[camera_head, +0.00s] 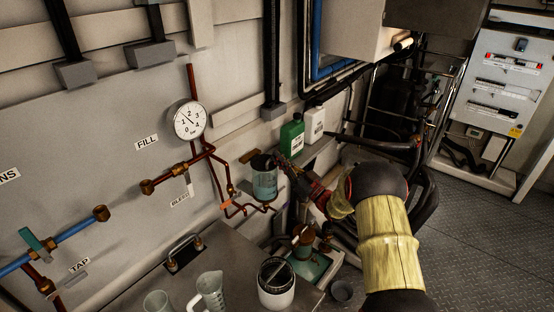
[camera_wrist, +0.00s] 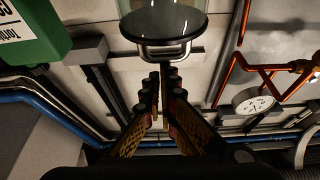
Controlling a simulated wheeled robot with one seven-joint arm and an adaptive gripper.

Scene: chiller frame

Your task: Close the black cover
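A clear jar with pale blue-green liquid (camera_head: 265,184) hangs on the wall left of my gripper. The black cover (camera_head: 262,163) is at its top; from this angle I cannot tell how far it is open. In the wrist view a dark round disc (camera_wrist: 164,26), which looks like this cover, sits at the end of a clear cylinder beyond my fingertips. My gripper (camera_head: 284,162) is just right of the jar's top. In the wrist view my gripper's fingertips (camera_wrist: 165,72) come together with nothing visible between them. Whether they touch the cover is unclear.
A green bottle (camera_head: 291,136) and a white bottle (camera_head: 314,124) stand on a shelf close behind my gripper. Copper pipes and a pressure gauge (camera_head: 189,121) are left of the jar. A white cup (camera_head: 277,297) and clear measuring jugs (camera_head: 210,290) stand on the bench below.

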